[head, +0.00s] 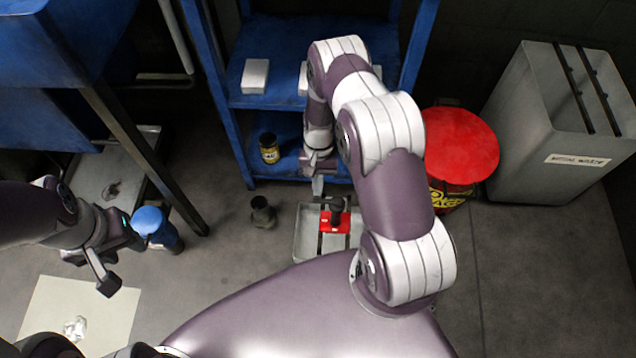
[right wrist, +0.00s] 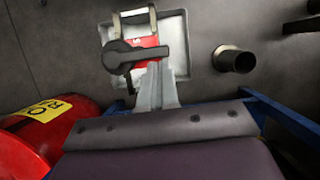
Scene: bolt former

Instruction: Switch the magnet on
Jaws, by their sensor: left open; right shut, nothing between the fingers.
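The magnet is a red block (head: 327,224) with a black round knob and lever (head: 337,208) on top, in a shallow grey tray (head: 306,241) on the floor. In the right wrist view the black lever (right wrist: 122,57) lies across the red block (right wrist: 151,41), and the tray (right wrist: 178,30) is around it. My left gripper (head: 118,262) is open and empty, far left.
A dark metal cup (head: 263,211) stands left of the tray; it also shows in the wrist view (right wrist: 232,59). A blue shelf (head: 222,120) stands behind, a red-lidded drum (head: 460,145) and grey bin (head: 545,130) to the right. A blue-topped can (head: 150,222) stands beside my left gripper.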

